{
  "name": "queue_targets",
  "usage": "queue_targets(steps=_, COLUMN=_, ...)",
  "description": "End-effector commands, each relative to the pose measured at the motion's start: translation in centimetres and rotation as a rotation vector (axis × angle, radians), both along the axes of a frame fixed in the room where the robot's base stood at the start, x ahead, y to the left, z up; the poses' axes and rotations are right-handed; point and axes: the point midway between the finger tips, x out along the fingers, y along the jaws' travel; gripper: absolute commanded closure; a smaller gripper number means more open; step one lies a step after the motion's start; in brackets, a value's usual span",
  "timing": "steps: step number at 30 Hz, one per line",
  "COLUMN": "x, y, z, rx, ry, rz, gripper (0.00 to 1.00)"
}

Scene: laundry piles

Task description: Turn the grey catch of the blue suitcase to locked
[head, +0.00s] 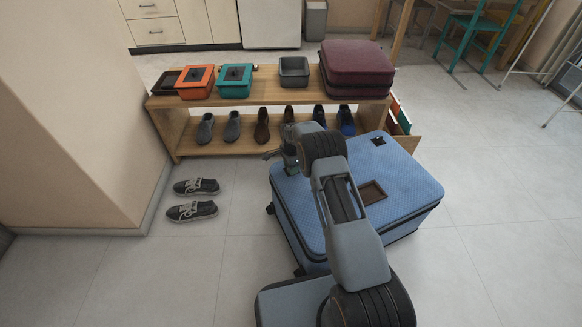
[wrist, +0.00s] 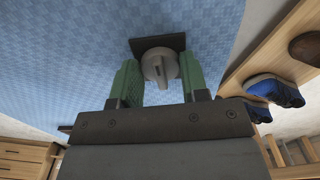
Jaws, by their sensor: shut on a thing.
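The blue suitcase (head: 405,178) lies on the floor with its patterned face up; its surface fills much of the wrist view (wrist: 60,60). The grey catch (wrist: 160,64) is a round knob with a raised ridge, on a dark plate (wrist: 143,45). The ridge points roughly down in the wrist view, towards my palm. My gripper (wrist: 158,75) has its green fingers on both sides of the catch and is shut on it. In the head view my gripper (head: 290,157) is at the suitcase's far left corner, and the catch is hidden there.
A wooden bench (head: 232,102) stands close behind the suitcase, with boxes, a maroon suitcase (head: 357,62) and several shoes. Two sneakers (head: 196,187) lie on the floor at left, near a wall. Floor at right is clear.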

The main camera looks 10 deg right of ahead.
Motion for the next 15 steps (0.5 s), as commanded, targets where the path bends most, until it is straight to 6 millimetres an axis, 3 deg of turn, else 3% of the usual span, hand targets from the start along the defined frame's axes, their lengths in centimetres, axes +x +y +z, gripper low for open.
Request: queue_targets(steps=15, x=0.03, y=0.02, z=-0.01, rx=0.000, ry=0.000, rz=-0.064, gripper=0.83)
